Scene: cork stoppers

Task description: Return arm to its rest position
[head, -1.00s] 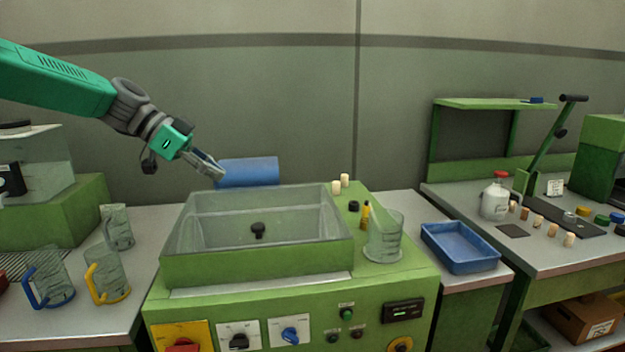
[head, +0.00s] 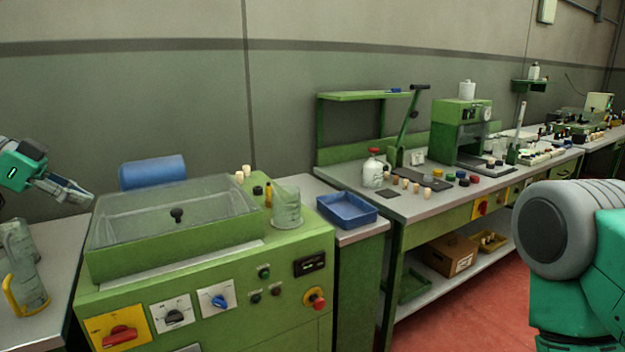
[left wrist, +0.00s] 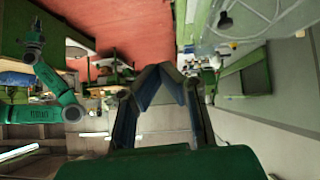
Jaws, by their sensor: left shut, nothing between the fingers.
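My left gripper (head: 80,197) is at the left edge of the head view, in the air just left of the green machine with the clear lid (head: 172,216). It is shut and empty, with its fingertips (left wrist: 160,74) together in the left wrist view. It touches nothing that I can see. A green and grey part of my own arm (head: 575,235) shows at the right edge of the head view, but the right gripper is out of view there.
A pitcher with a yellow handle (head: 28,285) stands below the left gripper. A measuring beaker (head: 287,207) stands on the machine, near a blue tray (head: 346,224). A blue cylinder (head: 152,172) lies behind. Several corks (head: 405,184) stand on the right bench. Red floor (head: 450,318) is clear.

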